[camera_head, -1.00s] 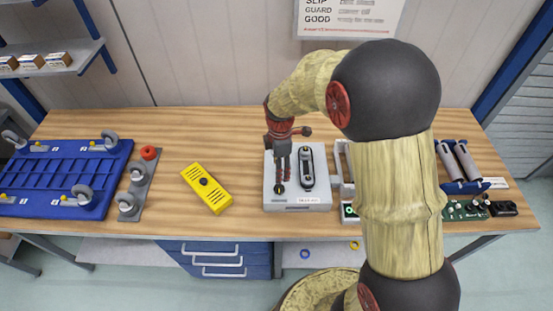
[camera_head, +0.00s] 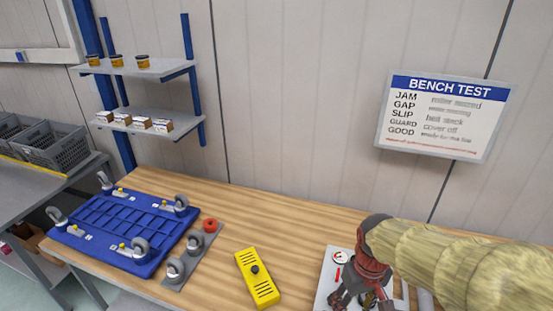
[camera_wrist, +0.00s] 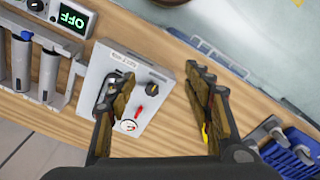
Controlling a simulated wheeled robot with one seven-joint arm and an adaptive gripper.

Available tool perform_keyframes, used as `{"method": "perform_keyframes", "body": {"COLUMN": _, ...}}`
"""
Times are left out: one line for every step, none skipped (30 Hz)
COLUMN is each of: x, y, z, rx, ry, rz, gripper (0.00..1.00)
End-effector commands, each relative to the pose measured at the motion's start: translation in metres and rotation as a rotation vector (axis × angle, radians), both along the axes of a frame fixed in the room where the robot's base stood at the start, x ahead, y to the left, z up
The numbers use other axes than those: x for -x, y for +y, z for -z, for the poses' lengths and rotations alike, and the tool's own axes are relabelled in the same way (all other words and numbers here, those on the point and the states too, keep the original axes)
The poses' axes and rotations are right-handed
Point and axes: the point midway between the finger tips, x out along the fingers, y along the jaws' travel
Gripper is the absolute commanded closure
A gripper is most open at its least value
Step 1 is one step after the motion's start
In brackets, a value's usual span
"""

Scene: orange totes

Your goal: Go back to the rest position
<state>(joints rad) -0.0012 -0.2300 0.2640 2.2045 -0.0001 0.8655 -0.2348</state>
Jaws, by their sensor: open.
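My gripper (camera_wrist: 160,105) is open in the wrist view, its two fingers well apart with nothing between them but bench and part of a grey test box. The grey test box (camera_wrist: 155,82) has a red lever, a dark knob and a round gauge, and lies under and beside the left finger. In the head view my gripper (camera_head: 358,295) is at the lower right, over the grey test box (camera_head: 332,262), partly hiding it. My arm enters from the right edge. Whether the fingers touch the box cannot be told.
A yellow box (camera_head: 257,278) lies left of my gripper. A blue wheeled tray (camera_head: 125,228) and a grey plate with casters (camera_head: 187,262) are farther left. Shelves (camera_head: 150,122) and a sign (camera_head: 445,115) are at the wall. Rollers (camera_wrist: 48,72) lie beside the test box.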

Motion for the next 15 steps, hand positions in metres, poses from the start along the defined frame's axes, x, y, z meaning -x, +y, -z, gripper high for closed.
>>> {"method": "perform_keyframes", "body": {"x": 0.012, "y": 0.0, "z": -0.003, "rx": -0.004, "ry": -0.04, "rz": 0.058, "gripper": 0.49}}
{"method": "perform_keyframes", "body": {"x": 0.02, "y": 0.0, "z": -0.006, "rx": -0.007, "ry": -0.06, "rz": 0.095, "gripper": 0.49}}
{"method": "perform_keyframes", "body": {"x": 0.029, "y": 0.0, "z": -0.011, "rx": -0.011, "ry": -0.088, "rz": 0.137, "gripper": 0.49}}
{"method": "perform_keyframes", "body": {"x": 0.036, "y": 0.0, "z": -0.014, "rx": -0.015, "ry": -0.109, "rz": 0.165, "gripper": 0.49}}
{"method": "perform_keyframes", "body": {"x": 0.043, "y": 0.0, "z": -0.017, "rx": -0.02, "ry": -0.132, "rz": 0.188, "gripper": 0.49}}
{"method": "perform_keyframes", "body": {"x": 0.052, "y": 0.0, "z": -0.019, "rx": -0.025, "ry": -0.161, "rz": 0.214, "gripper": 0.49}}
{"method": "perform_keyframes", "body": {"x": 0.058, "y": 0.0, "z": -0.021, "rx": -0.03, "ry": -0.186, "rz": 0.226, "gripper": 0.49}}
{"method": "perform_keyframes", "body": {"x": 0.064, "y": 0.0, "z": -0.023, "rx": -0.034, "ry": -0.211, "rz": 0.235, "gripper": 0.49}}
{"method": "perform_keyframes", "body": {"x": 0.071, "y": 0.0, "z": -0.025, "rx": -0.039, "ry": -0.244, "rz": 0.239, "gripper": 0.49}}
{"method": "perform_keyframes", "body": {"x": 0.076, "y": 0.0, "z": -0.027, "rx": -0.042, "ry": -0.269, "rz": 0.238, "gripper": 0.49}}
{"method": "perform_keyframes", "body": {"x": 0.08, "y": 0.0, "z": -0.028, "rx": -0.045, "ry": -0.294, "rz": 0.236, "gripper": 0.49}}
{"method": "perform_keyframes", "body": {"x": 0.084, "y": 0.0, "z": -0.031, "rx": -0.048, "ry": -0.326, "rz": 0.235, "gripper": 0.49}}
{"method": "perform_keyframes", "body": {"x": 0.087, "y": 0.0, "z": -0.033, "rx": -0.051, "ry": -0.35, "rz": 0.235, "gripper": 0.49}}
{"method": "perform_keyframes", "body": {"x": 0.089, "y": 0.0, "z": -0.035, "rx": -0.054, "ry": -0.37, "rz": 0.234, "gripper": 0.49}}
{"method": "perform_keyframes", "body": {"x": 0.091, "y": 0.0, "z": -0.038, "rx": -0.056, "ry": -0.397, "rz": 0.233, "gripper": 0.49}}
